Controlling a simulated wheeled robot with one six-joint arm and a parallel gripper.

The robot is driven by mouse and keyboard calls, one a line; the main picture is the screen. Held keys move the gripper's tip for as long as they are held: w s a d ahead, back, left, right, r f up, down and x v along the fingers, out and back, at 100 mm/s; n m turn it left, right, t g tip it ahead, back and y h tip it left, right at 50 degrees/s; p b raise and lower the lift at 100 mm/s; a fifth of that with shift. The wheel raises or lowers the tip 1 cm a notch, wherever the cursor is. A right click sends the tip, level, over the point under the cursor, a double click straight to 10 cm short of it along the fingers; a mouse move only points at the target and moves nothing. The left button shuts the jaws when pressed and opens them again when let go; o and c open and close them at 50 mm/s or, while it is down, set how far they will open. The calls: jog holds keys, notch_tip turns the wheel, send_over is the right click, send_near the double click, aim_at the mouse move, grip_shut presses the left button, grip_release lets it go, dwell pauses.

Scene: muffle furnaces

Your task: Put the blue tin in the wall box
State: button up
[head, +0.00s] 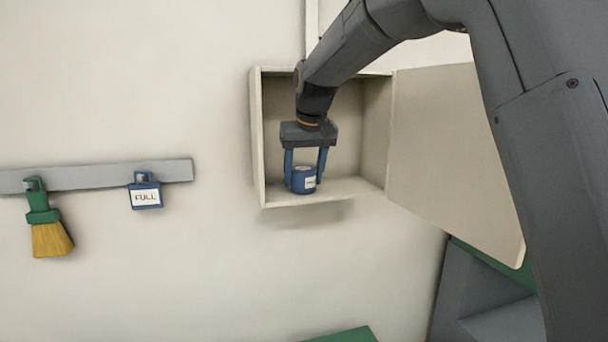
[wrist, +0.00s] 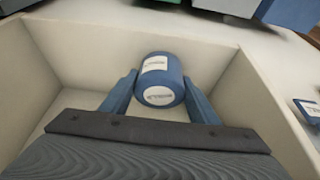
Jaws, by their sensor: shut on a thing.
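The blue tin (head: 304,180) is inside the wall box (head: 257,140), near the left part of its floor. It is a small cylinder with a white label, and it looks upright. My gripper (head: 305,178) reaches into the box from above with its blue fingers on both sides of the tin, shut on it. In the wrist view the tin (wrist: 160,82) sits between the two fingers (wrist: 160,98). The tin's base is at or just above the box floor; I cannot tell whether it touches.
The box door (head: 455,150) stands wide open to the right. Left of the box, a grey rail (head: 90,176) holds a green-handled brush (head: 48,225) and a blue tag marked FULL (head: 145,193). A green surface (head: 345,335) lies below.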

aim_at(304, 169)
jog(key=o, duration=1.1)
jog(key=shift+f, duration=0.1)
jog(key=shift+r, duration=0.35)
jog(key=shift+b+v, duration=1.1)
jog(key=shift+v, duration=2.45)
jog(key=shift+s, duration=0.1)
